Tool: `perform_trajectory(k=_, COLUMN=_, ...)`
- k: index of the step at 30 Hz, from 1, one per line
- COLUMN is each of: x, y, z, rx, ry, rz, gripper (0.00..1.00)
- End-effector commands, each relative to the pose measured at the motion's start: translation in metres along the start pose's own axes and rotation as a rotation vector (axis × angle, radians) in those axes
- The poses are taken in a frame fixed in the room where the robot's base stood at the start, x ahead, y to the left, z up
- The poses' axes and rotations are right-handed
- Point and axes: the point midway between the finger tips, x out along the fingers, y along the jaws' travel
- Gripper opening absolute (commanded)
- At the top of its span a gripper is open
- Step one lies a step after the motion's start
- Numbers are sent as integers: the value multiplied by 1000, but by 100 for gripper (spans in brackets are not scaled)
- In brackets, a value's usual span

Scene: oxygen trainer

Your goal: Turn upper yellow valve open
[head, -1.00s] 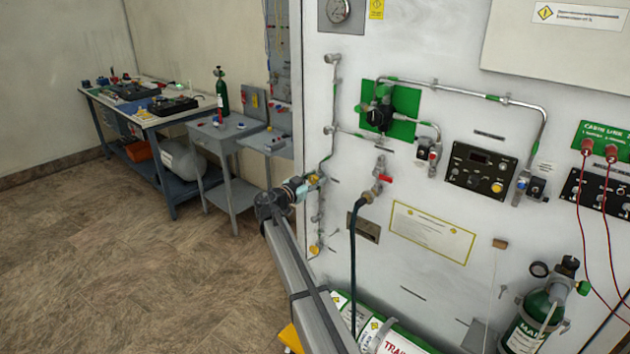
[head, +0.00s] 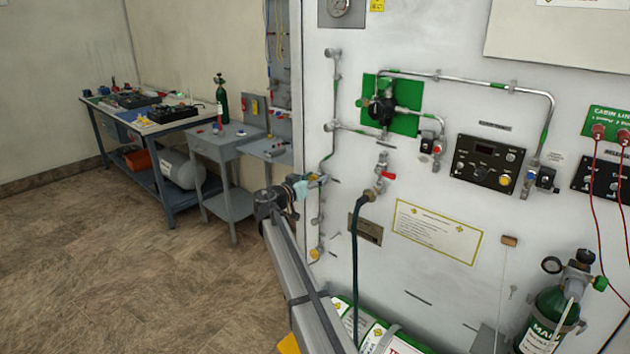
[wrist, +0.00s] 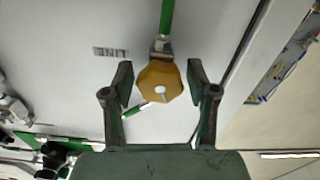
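The upper yellow valve (head: 323,178) sits on the pipe along the left edge of the white panel. In the wrist view its yellow knob (wrist: 160,82) lies between the two fingers, with a green pipe section above it. My gripper (wrist: 160,80) is open, with a finger on each side of the knob and visible gaps to both. In the head view my gripper (head: 308,184) is beside the valve at the panel's left edge and partly hides it. A lower yellow valve (head: 315,253) is below on the same pipe.
A dark hose (head: 355,270) hangs from a red-handled valve (head: 386,175) to the right. A green plate with a black regulator (head: 381,110) is above right. A grey stand (head: 228,140) and workbench (head: 150,120) are at left, with open floor before them.

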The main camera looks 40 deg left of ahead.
Motion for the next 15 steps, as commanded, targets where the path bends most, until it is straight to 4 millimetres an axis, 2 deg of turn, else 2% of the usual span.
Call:
perform_trajectory(k=10, x=-2, y=0, z=1, rx=1, ry=0, rz=-1, gripper=65)
perform_trajectory(k=15, x=-19, y=0, z=1, rx=1, ry=0, rz=-1, gripper=65)
